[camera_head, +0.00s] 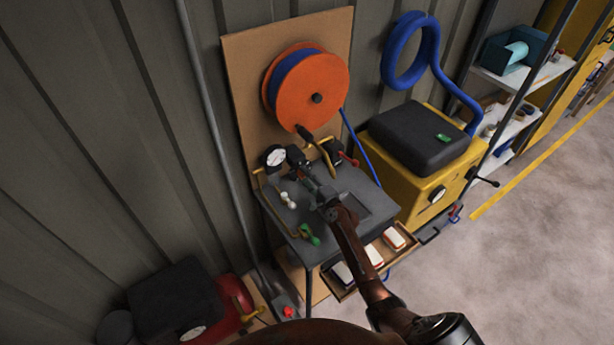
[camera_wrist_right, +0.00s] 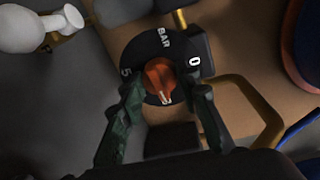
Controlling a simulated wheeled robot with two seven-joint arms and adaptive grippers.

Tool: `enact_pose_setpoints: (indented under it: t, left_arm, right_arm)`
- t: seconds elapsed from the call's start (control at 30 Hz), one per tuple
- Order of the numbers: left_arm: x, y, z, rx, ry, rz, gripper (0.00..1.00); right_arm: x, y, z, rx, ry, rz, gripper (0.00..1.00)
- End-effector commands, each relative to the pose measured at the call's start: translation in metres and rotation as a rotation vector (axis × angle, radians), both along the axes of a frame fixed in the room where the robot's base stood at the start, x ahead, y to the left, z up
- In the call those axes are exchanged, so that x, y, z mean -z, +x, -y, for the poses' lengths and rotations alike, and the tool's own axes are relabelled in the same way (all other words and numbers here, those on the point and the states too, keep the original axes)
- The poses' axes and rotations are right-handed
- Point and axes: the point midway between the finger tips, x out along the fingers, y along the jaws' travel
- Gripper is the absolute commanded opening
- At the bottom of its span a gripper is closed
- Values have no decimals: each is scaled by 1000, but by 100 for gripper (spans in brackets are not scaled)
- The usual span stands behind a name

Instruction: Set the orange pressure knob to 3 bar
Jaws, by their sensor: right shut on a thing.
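The orange pressure knob (camera_wrist_right: 158,74) sits on a round black dial plate (camera_wrist_right: 150,47) marked BAR, with a 0 at the right and a 5 at the left. A pale pointer mark on the knob points toward the bottom of the right wrist view, roughly between the two numbers. My right gripper (camera_wrist_right: 163,92) is shut on the knob, with one finger on each side. In the head view my right gripper (camera_head: 299,160) reaches to the back of the grey bench, and I cannot make out the knob there. My left gripper is not in view.
A white gauge (camera_head: 275,156) stands left of the gripper. An orange hose reel (camera_head: 312,92) hangs above on the board. A brass pipe (camera_wrist_right: 255,92) runs close to the right finger. A yellow machine (camera_head: 408,184) stands right of the grey bench (camera_head: 345,185).

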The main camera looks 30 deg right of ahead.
Motion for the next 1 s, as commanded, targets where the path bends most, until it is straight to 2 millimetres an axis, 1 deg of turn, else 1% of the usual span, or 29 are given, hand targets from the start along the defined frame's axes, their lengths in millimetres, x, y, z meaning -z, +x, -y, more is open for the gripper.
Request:
enact_pose_setpoints:
  t: [0.03, 0.2, 0.4, 0.97, 1.0]
  left_arm:
    - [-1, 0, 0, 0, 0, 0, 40]
    - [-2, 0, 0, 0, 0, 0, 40]
    - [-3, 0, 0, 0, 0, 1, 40]
    - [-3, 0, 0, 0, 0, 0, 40]
    - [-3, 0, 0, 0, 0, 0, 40]
  right_arm:
    - [1, -1, 3, 4, 31, -7, 6]
    - [1, -1, 3, 5, 127, -20, 6]
    - [2, -1, 3, 4, 195, -31, 6]
    - [3, -1, 3, 4, 226, -36, 6]
    - [3, -1, 3, 4, 226, -36, 32]
